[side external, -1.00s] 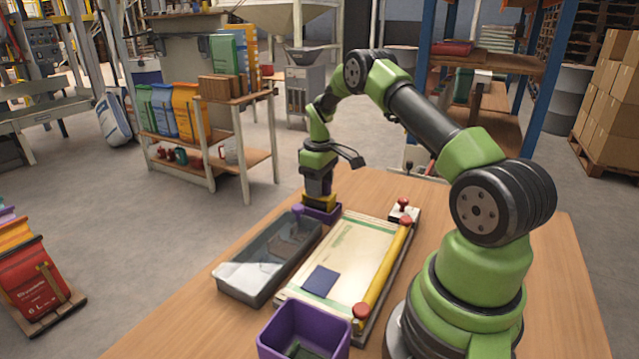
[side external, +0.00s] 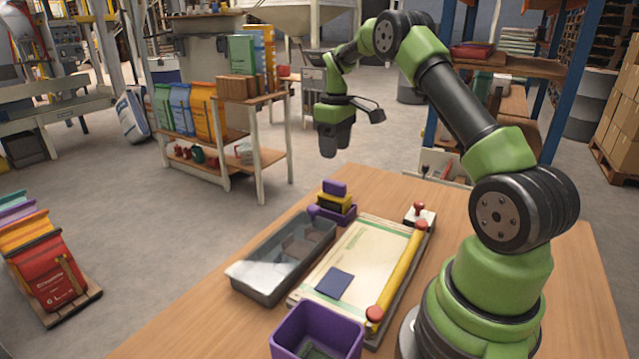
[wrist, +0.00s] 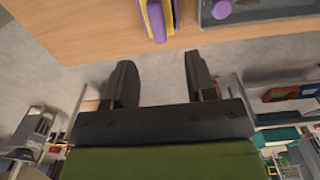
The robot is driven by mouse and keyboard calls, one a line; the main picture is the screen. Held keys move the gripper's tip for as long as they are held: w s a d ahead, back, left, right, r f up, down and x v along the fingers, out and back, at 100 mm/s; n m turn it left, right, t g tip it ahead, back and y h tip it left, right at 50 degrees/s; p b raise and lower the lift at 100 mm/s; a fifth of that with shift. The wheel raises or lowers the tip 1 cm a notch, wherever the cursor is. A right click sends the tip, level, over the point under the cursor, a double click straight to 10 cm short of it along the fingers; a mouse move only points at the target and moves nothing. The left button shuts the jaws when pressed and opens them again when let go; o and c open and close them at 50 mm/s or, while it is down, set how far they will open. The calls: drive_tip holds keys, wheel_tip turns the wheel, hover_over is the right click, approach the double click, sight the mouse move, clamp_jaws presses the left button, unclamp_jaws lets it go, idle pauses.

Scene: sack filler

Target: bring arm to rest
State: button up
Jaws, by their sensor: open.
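My gripper (side external: 327,150) is raised in the air above and behind the far left edge of the table in the side external view. In the wrist view its two fingers (wrist: 158,82) are apart with nothing between them. A stamp-like block (side external: 335,198), purple on top with yellow and black below, sits in a small purple holder (side external: 340,217) on the table. My gripper is clear of it. The block's purple and yellow edge also shows at the top of the wrist view (wrist: 155,18).
A grey tray (side external: 262,291) with a clear part and brown pieces lies beside a cream board (side external: 345,285) carrying a dark blue patch (side external: 333,282) and a yellow bar (side external: 398,275). A purple bin (side external: 318,335) stands in front.

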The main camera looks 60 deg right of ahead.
drive_tip(key=s+a+r+m+t, duration=0.1)
drive_tip(key=s+a+r+t, duration=0.15)
drive_tip(key=a+r, duration=0.55)
drive_tip(key=s+a+r+m+t, duration=0.1)
drive_tip(key=s+a+r, duration=0.2)
drive_tip(key=a+r, duration=0.5)
drive_tip(key=s+a+f+m+t+y, duration=0.1)
drive_tip(key=s+a+m+t+y, duration=0.1)
drive_tip(key=s+a, duration=0.8)
drive_tip(key=s+t, duration=0.1)
drive_tip(key=s, duration=0.3)
drive_tip(key=shift+a+f, duration=0.15)
drive_tip(key=shift+a, duration=0.25)
drive_tip(key=shift+t, duration=0.25)
